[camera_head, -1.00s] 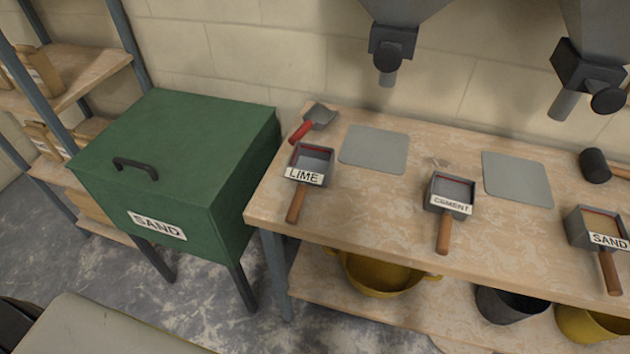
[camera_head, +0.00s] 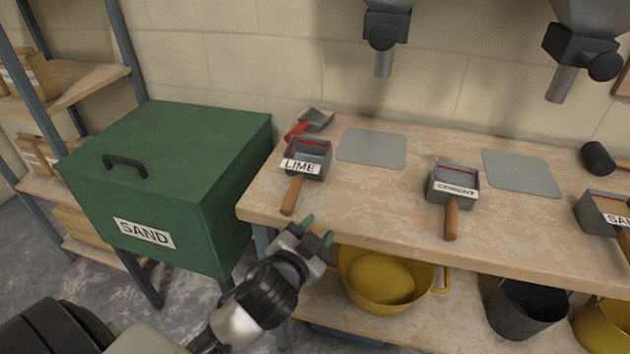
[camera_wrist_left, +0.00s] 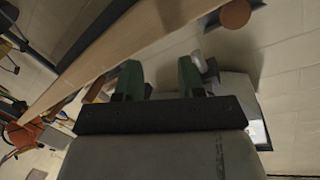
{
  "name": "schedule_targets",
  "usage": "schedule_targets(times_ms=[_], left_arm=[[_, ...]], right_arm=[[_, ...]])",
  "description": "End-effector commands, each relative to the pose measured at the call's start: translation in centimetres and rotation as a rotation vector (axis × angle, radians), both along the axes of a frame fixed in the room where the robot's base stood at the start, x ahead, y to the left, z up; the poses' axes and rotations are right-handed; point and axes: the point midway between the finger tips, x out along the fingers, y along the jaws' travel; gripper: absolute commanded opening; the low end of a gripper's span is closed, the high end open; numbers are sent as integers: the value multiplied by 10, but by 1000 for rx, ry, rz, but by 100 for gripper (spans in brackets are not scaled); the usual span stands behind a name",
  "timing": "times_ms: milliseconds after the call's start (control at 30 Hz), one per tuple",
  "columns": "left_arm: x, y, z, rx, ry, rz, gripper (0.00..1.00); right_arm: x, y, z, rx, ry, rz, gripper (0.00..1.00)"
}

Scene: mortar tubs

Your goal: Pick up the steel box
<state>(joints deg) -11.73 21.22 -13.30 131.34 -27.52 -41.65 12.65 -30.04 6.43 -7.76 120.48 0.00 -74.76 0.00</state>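Several grey steel boxes with wooden handles stand along the bench. The one labelled LIME (camera_head: 312,152) is at the left end, its handle pointing toward the front edge. The one labelled CEMENT (camera_head: 462,178) is in the middle. The one labelled SAND (camera_head: 598,208) is cut off at the right. My left gripper (camera_head: 318,231), with green fingertips, is just off the bench's front edge, below the LIME box's handle end. Its fingers are apart and empty; they also show apart in the left wrist view (camera_wrist_left: 160,78). A round wooden end (camera_wrist_left: 235,14) shows at that view's top. My right gripper is not visible.
The bench (camera_head: 390,215) has a front edge beside my gripper. A green SAND bin (camera_head: 170,170) stands left. A red-handled scoop (camera_head: 315,121) lies behind the LIME box. Grey mats (camera_head: 371,148) lie between boxes. Yellow tubs (camera_head: 385,285) and a dark bucket (camera_head: 520,308) sit below.

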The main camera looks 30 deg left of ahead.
Motion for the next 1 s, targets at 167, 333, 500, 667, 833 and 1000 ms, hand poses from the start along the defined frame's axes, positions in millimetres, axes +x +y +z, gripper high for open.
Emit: schedule_targets(times_ms=[167, 333, 500, 667, 833, 1000], left_arm=[[20, -20, 69, 141, -317, -156, 39], [23, -58, 131, 374, -642, -422, 39], [12, -98, 153, 722, -856, -794, 39], [11, -102, 133, 1113, -828, -1146, 39], [28, -51, 103, 1531, -510, -1429, 39], [44, 35, 98, 1807, -14, -1526, 39]], right_arm=[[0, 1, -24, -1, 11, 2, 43], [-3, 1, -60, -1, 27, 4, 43], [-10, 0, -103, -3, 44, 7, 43], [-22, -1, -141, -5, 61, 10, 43], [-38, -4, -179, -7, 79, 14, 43], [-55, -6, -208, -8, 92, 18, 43]])
